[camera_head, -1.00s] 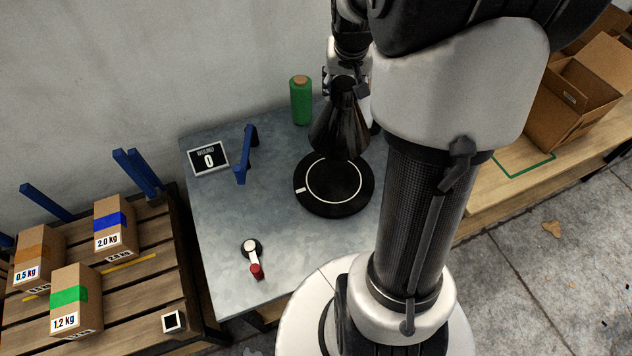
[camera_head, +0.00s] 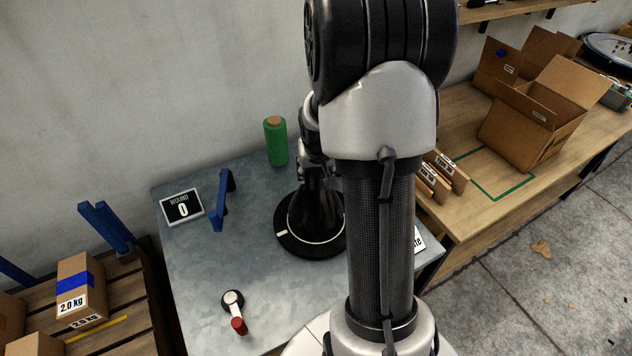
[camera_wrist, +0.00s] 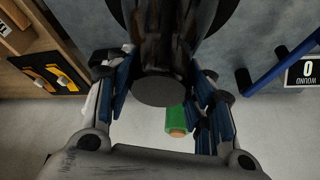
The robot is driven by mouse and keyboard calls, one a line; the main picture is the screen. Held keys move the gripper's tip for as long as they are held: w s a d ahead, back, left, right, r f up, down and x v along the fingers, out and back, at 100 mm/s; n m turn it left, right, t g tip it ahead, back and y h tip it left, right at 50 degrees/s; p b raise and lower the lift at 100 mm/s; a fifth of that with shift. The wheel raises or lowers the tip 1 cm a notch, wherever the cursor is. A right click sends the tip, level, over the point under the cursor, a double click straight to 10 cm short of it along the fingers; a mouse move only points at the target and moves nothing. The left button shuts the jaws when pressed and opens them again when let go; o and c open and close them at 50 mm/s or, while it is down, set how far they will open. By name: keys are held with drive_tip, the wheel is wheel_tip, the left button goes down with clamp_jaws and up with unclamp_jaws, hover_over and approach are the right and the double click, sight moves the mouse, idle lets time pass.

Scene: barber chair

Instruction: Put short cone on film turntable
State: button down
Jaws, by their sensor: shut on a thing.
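The short cone (camera_head: 316,208) is dark and glossy, with its narrow end up. In the head view it is over the round black film turntable (camera_head: 283,238), within its white ring. I cannot tell whether its base touches the turntable. My gripper (camera_head: 314,170) is at the cone's top, partly hidden by my arm. In the wrist view the gripper (camera_wrist: 160,92) has its blue-lined fingers on both sides of the cone's flat grey top (camera_wrist: 158,91), shut on it. The turntable's right part is hidden behind my arm.
A green spool (camera_head: 276,142) stands behind the turntable. A blue bracket (camera_head: 221,200) and a counter sign reading 0 (camera_head: 182,207) are to the left. A crank with a red knob (camera_head: 236,312) is in front. The metal table (camera_head: 200,262) is clear between them.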

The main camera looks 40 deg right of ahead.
sight(316, 191)
drive_tip(key=shift+f+b, duration=0.5)
drive_tip(key=shift+f, duration=1.2)
drive_tip(key=shift+f, duration=0.2)
drive_tip(key=c, duration=0.7)
unclamp_jaws()
drive_tip(key=shift+c, duration=0.2)
drive_tip(key=shift+r, duration=0.15)
